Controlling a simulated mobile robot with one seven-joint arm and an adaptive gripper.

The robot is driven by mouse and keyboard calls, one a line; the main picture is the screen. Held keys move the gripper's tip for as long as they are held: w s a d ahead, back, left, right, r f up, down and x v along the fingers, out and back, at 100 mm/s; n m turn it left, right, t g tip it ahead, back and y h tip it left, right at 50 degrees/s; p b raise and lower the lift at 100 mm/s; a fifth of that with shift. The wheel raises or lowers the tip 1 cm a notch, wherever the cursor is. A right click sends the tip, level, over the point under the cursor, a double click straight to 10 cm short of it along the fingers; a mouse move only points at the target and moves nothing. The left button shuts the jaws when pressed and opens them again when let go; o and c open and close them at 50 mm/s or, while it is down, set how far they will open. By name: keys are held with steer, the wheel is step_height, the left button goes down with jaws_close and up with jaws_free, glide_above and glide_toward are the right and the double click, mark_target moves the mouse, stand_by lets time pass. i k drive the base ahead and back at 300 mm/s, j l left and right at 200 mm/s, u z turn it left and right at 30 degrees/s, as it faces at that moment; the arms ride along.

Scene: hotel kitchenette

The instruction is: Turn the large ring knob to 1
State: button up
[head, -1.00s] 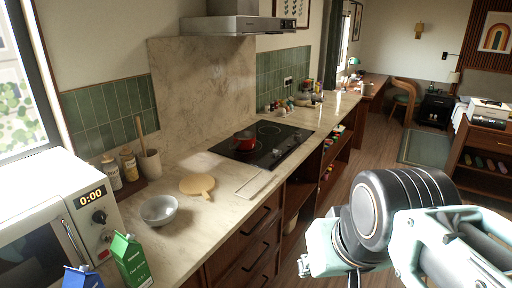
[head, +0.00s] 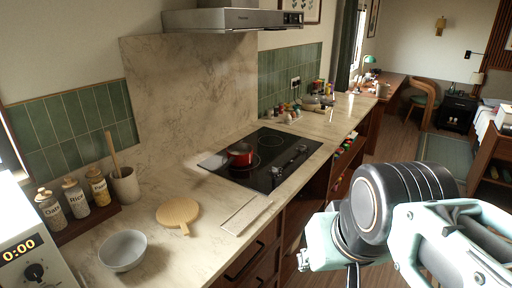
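The black cooktop (head: 240,178) is set into the marble counter, left of my arm in the head view. A row of small dark control knobs (head: 290,160) runs along its right, front-facing edge. They are too small to read any number or to tell which one is the large ring knob. A red pot (head: 240,152) stands on the cooktop. My arm fills the lower right, in front of the drawers and floor. My gripper's fingers do not show, and nothing of mine touches the cooktop.
A microwave (head: 20,236) with a dial shows at the lower left. A grey bowl (head: 123,250), a round wooden board (head: 178,212) and jars (head: 77,198) are on the counter. The range hood (head: 232,20) hangs above the cooktop. Floor is open beyond my arm.

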mark_target(275, 171)
steer(key=i+l, duration=0.25)
steer(key=i, duration=0.2)
steer(key=i+l+u, duration=0.1)
steer(key=i+l, duration=0.2)
steer(key=i, duration=0.1)
